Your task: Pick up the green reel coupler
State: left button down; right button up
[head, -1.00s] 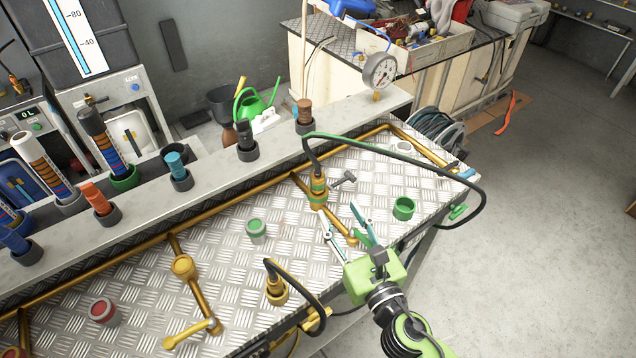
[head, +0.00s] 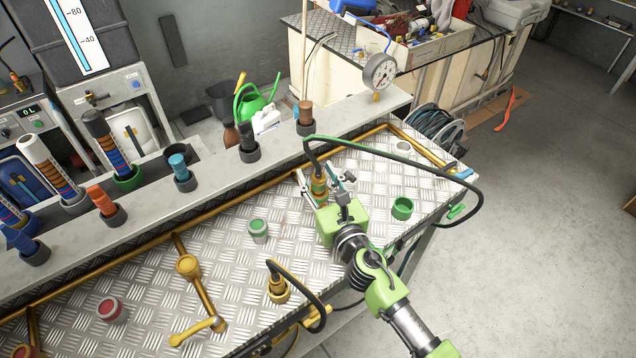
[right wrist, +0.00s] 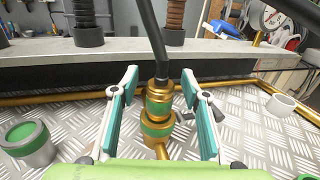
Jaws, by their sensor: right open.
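The green reel coupler (head: 319,184) is a brass fitting with green bands, upright on the pipe, with a black hose (head: 403,148) running from its top. It also shows in the right wrist view as the brass coupler (right wrist: 158,112), centred between the fingers. My right gripper (head: 323,182) is open, with one finger on each side of the coupler. In the right wrist view a gap shows between each finger and the coupler. The green gripper body hides the coupler's lower part in the head view. My left gripper is not in view.
A green ring (head: 402,208) stands right of my gripper, and a grey cup with a green top (head: 258,231) stands left. A second brass coupler (head: 278,289) with a black hose is nearer the front edge. A small metal lever (right wrist: 205,106) sits close behind the right finger.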

grip_shut()
jog(key=shift+r, duration=0.1)
